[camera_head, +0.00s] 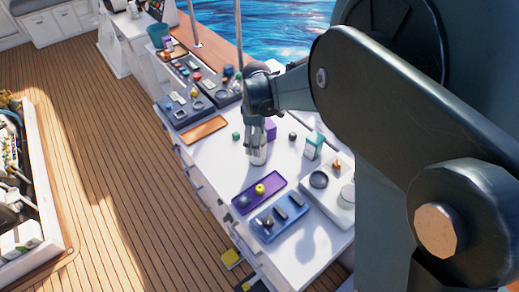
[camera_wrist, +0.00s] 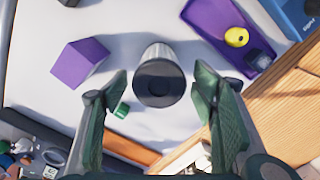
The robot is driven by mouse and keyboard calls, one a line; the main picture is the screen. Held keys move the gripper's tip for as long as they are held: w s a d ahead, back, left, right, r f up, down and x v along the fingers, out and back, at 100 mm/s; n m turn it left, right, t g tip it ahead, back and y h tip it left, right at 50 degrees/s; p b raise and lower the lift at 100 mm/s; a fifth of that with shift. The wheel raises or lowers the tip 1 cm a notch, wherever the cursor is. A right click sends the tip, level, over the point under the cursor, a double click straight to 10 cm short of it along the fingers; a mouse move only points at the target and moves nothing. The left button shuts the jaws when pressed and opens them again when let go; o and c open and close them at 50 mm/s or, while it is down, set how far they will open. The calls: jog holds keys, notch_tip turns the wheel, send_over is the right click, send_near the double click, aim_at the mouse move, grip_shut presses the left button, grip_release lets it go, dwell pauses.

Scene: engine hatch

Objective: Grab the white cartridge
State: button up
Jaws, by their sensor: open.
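The white cartridge, an upright cylinder with a dark round top, stands on the white table; it shows in the wrist view (camera_wrist: 157,54) between my fingers and in the head view (camera_head: 259,157) just under my gripper. My gripper (camera_wrist: 158,80) is open, with one finger on each side of the cartridge and visible gaps on both sides. In the head view, my gripper (camera_head: 256,143) points down over the cartridge and partly hides it. I cannot tell how far the fingertips reach down beside it.
A purple box (camera_wrist: 78,63) and small green cube (camera_wrist: 122,110) stand close by. A purple tray (camera_head: 241,205) holds a yellow object (camera_head: 260,188). A blue tray (camera_head: 270,234), teal-and-white carton (camera_head: 313,147) and white tray (camera_head: 340,210) are on the same table.

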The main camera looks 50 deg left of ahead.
jog(key=shift+f, duration=1.25)
jog(key=shift+f, duration=0.1)
jog(key=shift+w+d+f, duration=0.1)
jog(key=shift+f, duration=1.15)
jog(key=shift+w+d+f, duration=0.1)
jog(key=shift+f, duration=1.15)
jog(key=c, duration=1)
